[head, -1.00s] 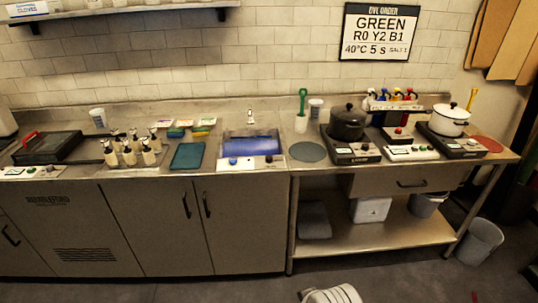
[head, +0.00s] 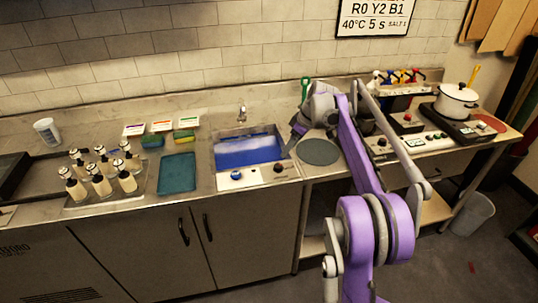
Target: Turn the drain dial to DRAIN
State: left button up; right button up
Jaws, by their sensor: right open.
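The sink (head: 250,134) holds blue liquid. Its front panel (head: 257,179) carries a blue knob (head: 235,175) on the left and a dark knob (head: 278,168) on the right. The panel's labels are too small to read, so I cannot tell which knob is the drain dial or where it points. My right gripper (head: 290,148) is open and empty at the sink's right edge, above and slightly right of the dark knob and apart from it. My left gripper is out of view.
A faucet (head: 242,113) stands behind the sink. A teal tray (head: 177,174) and several pump bottles (head: 101,180) are to the left. A round grey mat (head: 318,152) lies right of the sink. A white pot (head: 455,101) stands far right. My right arm hides part of the right counter.

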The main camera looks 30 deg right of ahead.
aim_at(279, 165)
jog(key=x, duration=1)
jog(key=shift+w+d+f, duration=0.2)
jog(key=shift+f, duration=0.15)
grip_shut()
